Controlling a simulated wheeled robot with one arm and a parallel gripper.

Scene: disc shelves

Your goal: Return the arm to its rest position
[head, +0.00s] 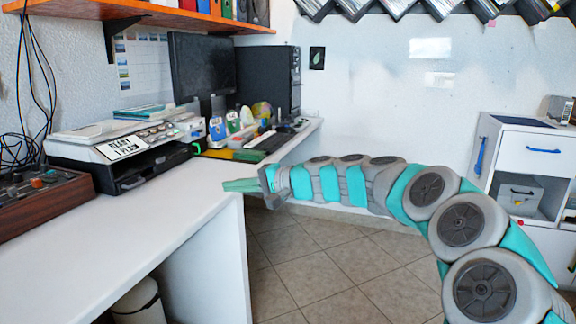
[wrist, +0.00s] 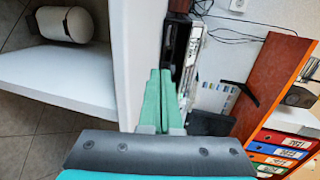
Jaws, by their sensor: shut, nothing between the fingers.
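My gripper (head: 241,185) is at the end of my teal and grey arm, which reaches in from the right of the head view. The green fingers are together and hold nothing. They point left, close to the edge of the white desk (head: 120,235). In the wrist view the gripper (wrist: 160,75) shows two green fingers side by side, with nothing between them. Whether the fingertips are over the desk or just beside its edge I cannot tell.
A printer (head: 125,150) and a wooden-sided device (head: 40,200) stand on the desk. A monitor (head: 203,65), a computer tower (head: 268,78) and small items are farther back. An orange shelf (head: 160,14) hangs above. A white cabinet (head: 530,155) stands right. Tiled floor (head: 325,265) lies open below my arm.

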